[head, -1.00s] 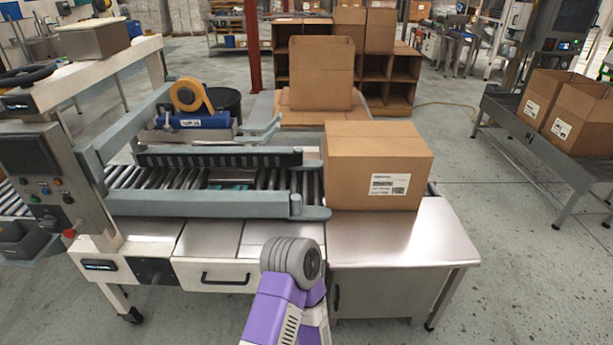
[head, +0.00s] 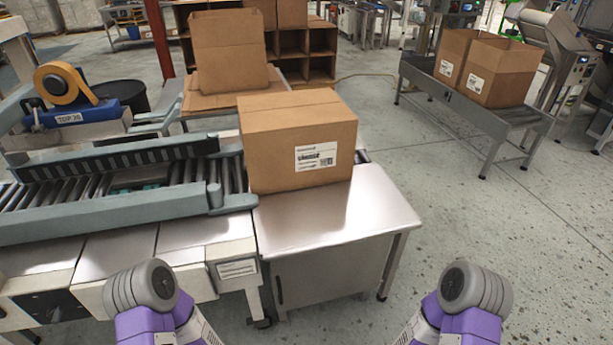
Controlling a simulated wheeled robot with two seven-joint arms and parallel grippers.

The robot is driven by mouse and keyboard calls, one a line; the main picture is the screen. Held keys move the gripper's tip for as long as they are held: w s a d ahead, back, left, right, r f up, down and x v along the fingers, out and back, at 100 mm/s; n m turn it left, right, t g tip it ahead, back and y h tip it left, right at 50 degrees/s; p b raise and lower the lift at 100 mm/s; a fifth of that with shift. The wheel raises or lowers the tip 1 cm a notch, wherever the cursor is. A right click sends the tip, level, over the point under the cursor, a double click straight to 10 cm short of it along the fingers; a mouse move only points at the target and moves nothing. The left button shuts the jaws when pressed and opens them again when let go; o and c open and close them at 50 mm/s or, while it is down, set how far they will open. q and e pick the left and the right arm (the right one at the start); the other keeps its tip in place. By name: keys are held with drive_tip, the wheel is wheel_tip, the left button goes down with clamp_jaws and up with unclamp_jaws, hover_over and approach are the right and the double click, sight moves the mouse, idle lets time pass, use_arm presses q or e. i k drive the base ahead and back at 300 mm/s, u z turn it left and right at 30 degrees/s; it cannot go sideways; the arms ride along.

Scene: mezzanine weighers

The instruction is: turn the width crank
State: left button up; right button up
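The case sealer (head: 110,215) is at the left, with side rails along its roller bed and a tape head (head: 75,105) marked "TOP 20" carrying an orange tape roll. I cannot make out a width crank for certain in this view. A black plate (head: 50,305) is on the machine's front at the lower left; whether a crank sits on it is unclear. My two purple arms with grey rounded joints show at the bottom edge, in front of the machine and the steel table. Neither gripper shows.
A closed, labelled carton (head: 295,145) stands on the steel outfeed table (head: 330,220), at the end of the rollers. An open carton (head: 230,50) is behind it. Two open cartons stand on a conveyor (head: 470,105) at the right. The floor (head: 480,225) at the right is clear.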

sight(56, 312)
drive_tip(key=k, duration=0.6)
drive_tip(key=u, duration=0.7)
drive_tip(key=i, duration=0.7)
drive_tip(key=u, duration=0.75)
drive_tip(key=i, duration=1.05)
drive_tip(key=z, duration=0.2)
